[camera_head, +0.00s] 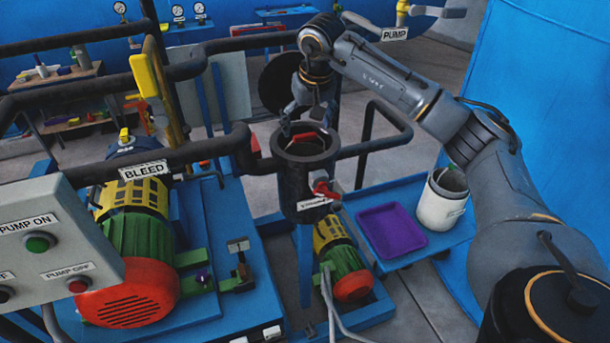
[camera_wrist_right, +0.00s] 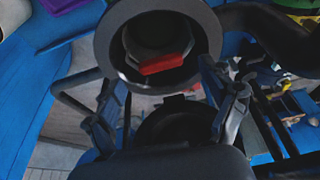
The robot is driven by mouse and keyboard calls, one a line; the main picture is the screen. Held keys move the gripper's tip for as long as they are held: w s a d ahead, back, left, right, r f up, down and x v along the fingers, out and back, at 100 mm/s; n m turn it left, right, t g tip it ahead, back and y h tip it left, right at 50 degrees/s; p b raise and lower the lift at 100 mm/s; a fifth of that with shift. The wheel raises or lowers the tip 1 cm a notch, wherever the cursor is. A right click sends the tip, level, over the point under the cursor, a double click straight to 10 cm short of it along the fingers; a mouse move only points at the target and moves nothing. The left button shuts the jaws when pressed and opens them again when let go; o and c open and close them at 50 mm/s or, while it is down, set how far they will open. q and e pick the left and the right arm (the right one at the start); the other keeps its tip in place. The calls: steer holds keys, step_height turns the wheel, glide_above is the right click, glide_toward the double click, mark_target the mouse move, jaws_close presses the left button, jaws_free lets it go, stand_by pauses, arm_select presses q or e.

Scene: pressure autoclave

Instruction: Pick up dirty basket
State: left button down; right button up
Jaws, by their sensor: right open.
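The strainer is a dark upright cylinder (camera_head: 307,190) with a red valve handle on its front, and its top is open. Inside its mouth sits the basket, of which a red handle (camera_wrist_right: 163,64) shows in the right wrist view; the rest is mostly hidden in the dark opening. A bit of red also shows at the rim in the head view (camera_head: 305,137). My right gripper (camera_head: 305,118) points down just above the opening, its fingers spread and empty. In the wrist view its fingers (camera_wrist_right: 168,105) stand apart, clear of the handle. My left gripper is out of view.
A dark round lid (camera_head: 276,84) stands behind the strainer. Black pipes (camera_head: 380,140) flank it. To the right, a blue shelf (camera_head: 440,240) carries a purple tray (camera_head: 392,230) and a white container (camera_head: 440,205). Pumps and a control box (camera_head: 60,240) fill the left.

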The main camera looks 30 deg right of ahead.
mark_target(306, 135)
steer(key=p+x, duration=0.1)
steer(key=x, duration=0.2)
steer(key=shift+w+f, duration=0.2)
steer(key=shift+s+r, duration=0.1)
steer(key=shift+s, duration=0.05)
jaws_close()
